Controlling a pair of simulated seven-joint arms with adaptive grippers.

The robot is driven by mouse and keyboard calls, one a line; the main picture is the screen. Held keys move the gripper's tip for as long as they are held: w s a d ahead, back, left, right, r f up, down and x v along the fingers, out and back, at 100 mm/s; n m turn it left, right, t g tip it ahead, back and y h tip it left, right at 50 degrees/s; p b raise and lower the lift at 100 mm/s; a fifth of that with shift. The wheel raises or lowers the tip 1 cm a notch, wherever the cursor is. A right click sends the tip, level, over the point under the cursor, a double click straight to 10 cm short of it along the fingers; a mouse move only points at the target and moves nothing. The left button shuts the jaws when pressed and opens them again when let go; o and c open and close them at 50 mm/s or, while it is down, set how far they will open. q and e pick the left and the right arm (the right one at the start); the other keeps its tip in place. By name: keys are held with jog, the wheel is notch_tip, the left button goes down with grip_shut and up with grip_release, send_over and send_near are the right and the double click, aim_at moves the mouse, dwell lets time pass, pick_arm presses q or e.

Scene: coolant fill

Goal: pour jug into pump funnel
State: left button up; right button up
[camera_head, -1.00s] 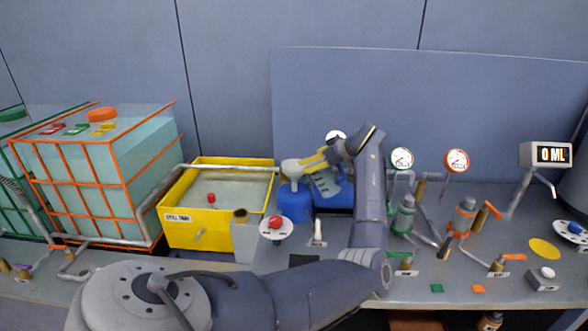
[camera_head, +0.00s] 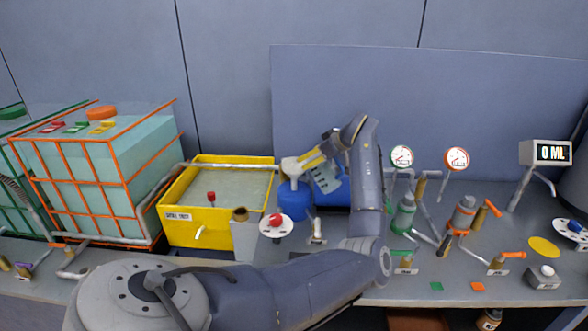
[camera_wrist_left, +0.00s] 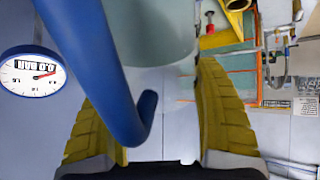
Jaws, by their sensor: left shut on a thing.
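My left gripper (camera_head: 304,164) reaches from the right above blue equipment (camera_head: 294,200) on the bench. Its yellow fingers are shut on the jug, whose pale translucent body (camera_wrist_left: 150,35) shows between them in the left wrist view. A thick blue curved bar (camera_wrist_left: 95,65) crosses close in front of that camera; I cannot tell whether it is the jug's handle. In the head view the jug is hard to separate from the gripper. A brass-coloured cup (camera_head: 240,214), possibly the funnel, stands left of the gripper, apart from it. My right gripper is not in view.
A yellow tub (camera_head: 190,228) stands left of the brass cup, and a caged tank (camera_head: 90,190) is farther left. A red knob on a white disc (camera_head: 277,220) is close below the gripper. Pipes, valves and gauges (camera_head: 402,156) crowd the right. A display (camera_head: 545,153) reads 0 ML.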

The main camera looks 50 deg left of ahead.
aim_at(331, 169)
pick_arm(q)
jog(key=shift+s+a+r+t+h+p, duration=0.15)
jog(key=shift+a+r+t+h+p, duration=0.25)
jog(key=shift+h+p, duration=0.7)
dwell(1.0)
jog(key=shift+a+r+h+p, duration=0.2)
jog(key=shift+a+h+p, duration=0.2)
jog(key=shift+h+p, duration=0.45)
dwell(1.1)
